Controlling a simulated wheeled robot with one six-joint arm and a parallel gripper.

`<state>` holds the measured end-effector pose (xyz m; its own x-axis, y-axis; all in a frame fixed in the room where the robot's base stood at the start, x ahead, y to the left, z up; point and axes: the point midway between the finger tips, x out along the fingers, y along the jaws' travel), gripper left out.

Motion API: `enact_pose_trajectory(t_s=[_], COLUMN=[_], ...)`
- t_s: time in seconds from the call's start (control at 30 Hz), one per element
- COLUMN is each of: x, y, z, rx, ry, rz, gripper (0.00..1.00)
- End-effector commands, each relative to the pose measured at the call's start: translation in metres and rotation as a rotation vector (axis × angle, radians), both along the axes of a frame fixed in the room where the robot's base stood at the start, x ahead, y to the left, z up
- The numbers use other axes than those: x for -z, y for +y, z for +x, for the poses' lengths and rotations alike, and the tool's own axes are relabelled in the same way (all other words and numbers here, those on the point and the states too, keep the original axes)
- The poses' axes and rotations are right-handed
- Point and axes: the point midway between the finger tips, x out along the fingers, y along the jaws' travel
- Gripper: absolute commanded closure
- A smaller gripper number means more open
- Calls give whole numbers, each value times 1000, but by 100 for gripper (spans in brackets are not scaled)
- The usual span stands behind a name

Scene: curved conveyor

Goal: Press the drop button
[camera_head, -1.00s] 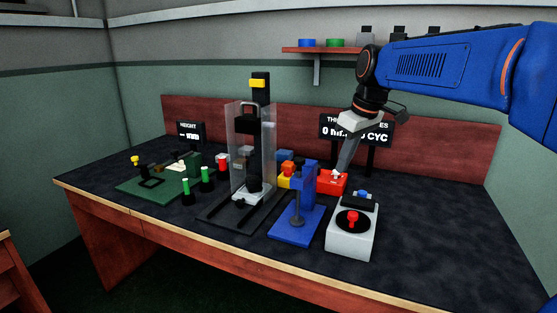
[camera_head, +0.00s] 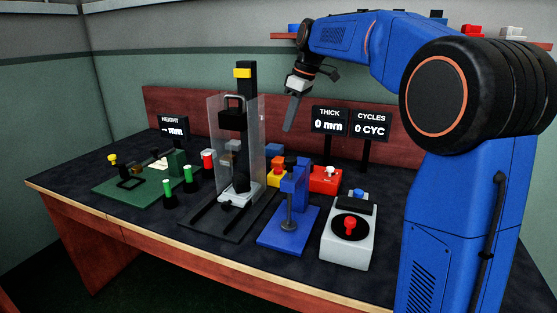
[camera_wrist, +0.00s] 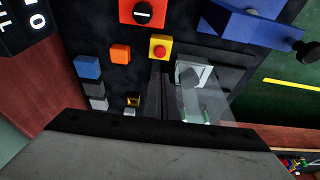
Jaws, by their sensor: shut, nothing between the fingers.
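A yellow box (camera_head: 274,180) stands behind the blue stand, right of the clear-shielded drop rig (camera_head: 240,145). In the wrist view the yellow box (camera_wrist: 153,57) carries a round red button (camera_wrist: 160,52). No label on it is readable, so I cannot confirm it is the drop button. A white box (camera_head: 347,249) with a red knob (camera_head: 349,226) stands at the front right. My gripper (camera_head: 289,128) is shut and empty, pointing down in the air above and behind the yellow box. In the wrist view its dark fingers (camera_wrist: 160,80) appear just below the yellow box.
The clear shield (camera_wrist: 200,95) is close beside my fingers. A red box (camera_head: 325,180) and a blue stand (camera_head: 288,233) are nearby. Orange (camera_wrist: 120,53) and blue (camera_wrist: 87,66) cubes lie on the table. Display signs (camera_head: 330,120) stand behind.

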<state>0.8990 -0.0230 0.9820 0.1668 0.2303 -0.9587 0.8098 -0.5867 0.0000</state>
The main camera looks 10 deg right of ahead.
Motion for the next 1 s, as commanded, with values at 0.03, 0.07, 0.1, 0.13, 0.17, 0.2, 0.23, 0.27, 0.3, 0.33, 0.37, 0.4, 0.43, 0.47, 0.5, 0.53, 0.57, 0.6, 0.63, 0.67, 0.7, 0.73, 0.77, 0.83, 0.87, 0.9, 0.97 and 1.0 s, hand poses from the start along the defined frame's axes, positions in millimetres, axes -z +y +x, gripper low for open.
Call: enact_pose_trajectory(t_s=[0.03,0.07,0.1,0.13,0.17,0.2,0.23,0.27,0.3,0.33,0.37,0.4,0.43,0.47,0.5,0.53,0.57,0.6,0.63,0.67,0.7,0.73,0.77,0.83,0.87,0.9,0.97,1.0], x=[0,0,0,0,1,2,3,5,9,12,15,20,25,30,37,42,47,54,59,64,71,76,81,93,97,104,112,117], y=[0,0,0,0,0,0,1,1,2,3,4,5,6,7,9,10,11,13,14,15,17,18,20,22,23,23,23,23], z=[0,0,0,0,0,0,0,0,1,2,2,3,3,4,5,6,7,8,9,10,11,12,13,15,16,16,16,16], rx=[0,0,1,1,1,1,1,1,1,1,1,0,0,0,0,0,0,0,0,0,0,-1,0,0,0,1,2,2], ry=[0,0,0,0,0,1,2,2,2,2,2,3,3,3,3,3,3,3,3,3,4,3,3,3,3,3,2,2], rz=[0,0,0,0,0,-1,0,0,0,0,0,0,0,0,0,0,0,0,0,0,0,0,0,0,0,0,-1,-1], gripper=[100,100,100,100,100,100,100,100,100,100,100,100,100,100,100,100,100,100,100,100,100,100,100,100,100,100,100,100])
